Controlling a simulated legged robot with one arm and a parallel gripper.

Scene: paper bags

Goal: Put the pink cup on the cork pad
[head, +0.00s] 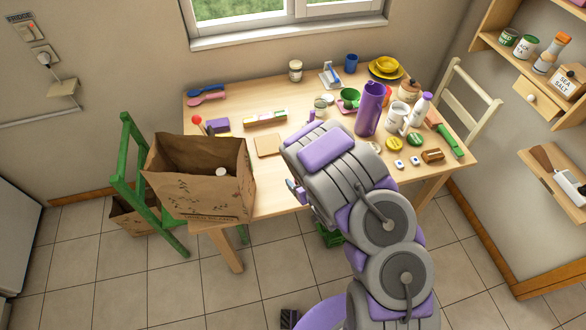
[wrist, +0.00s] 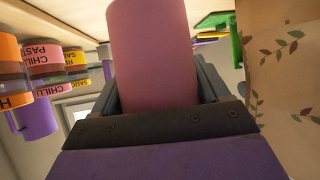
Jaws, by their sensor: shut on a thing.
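My gripper (wrist: 157,98) is shut on the pink cup (wrist: 153,45), which fills the middle of the wrist view between the two dark fingers. In the head view my arm hides the fingers and most or all of the cup, near the front edge of the table. A flat, square tan pad (head: 267,145), likely the cork pad, lies on the table just right of the big paper bag. Its top looks bare. I cannot make out the pad in the wrist view.
The open paper bag (head: 205,190) stands at the table's left front; a leaf-printed paper surface (wrist: 290,100) is close on the right in the wrist view. Labelled jars (wrist: 45,62) show at left. A tall purple pitcher (head: 370,108) and white mug (head: 397,117) stand right.

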